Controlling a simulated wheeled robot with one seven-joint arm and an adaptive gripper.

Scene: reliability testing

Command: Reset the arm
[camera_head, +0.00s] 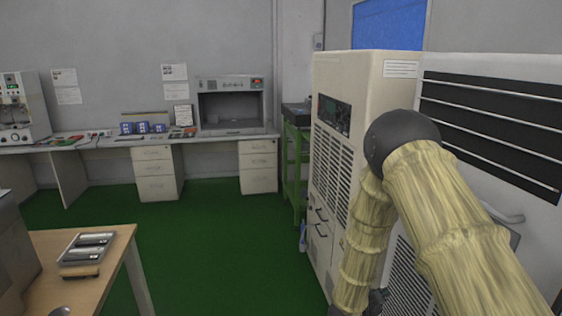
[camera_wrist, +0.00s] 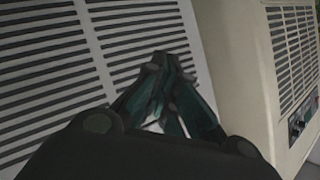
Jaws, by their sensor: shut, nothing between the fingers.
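My gripper (camera_wrist: 160,62) is in the middle of the wrist view. Its dark fingers meet at the tips, with nothing held between them. A white slatted panel (camera_wrist: 90,50) fills the view behind the fingers; I cannot tell whether they touch it. In the head view my arm, in a yellowish sleeve with a dark elbow, is folded at the right, its forearm pointing down. The gripper end lies low at the picture's bottom edge and is mostly hidden.
A tall beige cabinet (camera_head: 352,75) stands close beside my arm, with a white vented unit (camera_head: 465,66) to its right. A wooden table (camera_head: 110,262) with a metal-filled tray is at lower left. Green floor (camera_head: 195,245) between is clear. A workbench (camera_head: 215,137) lines the back wall.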

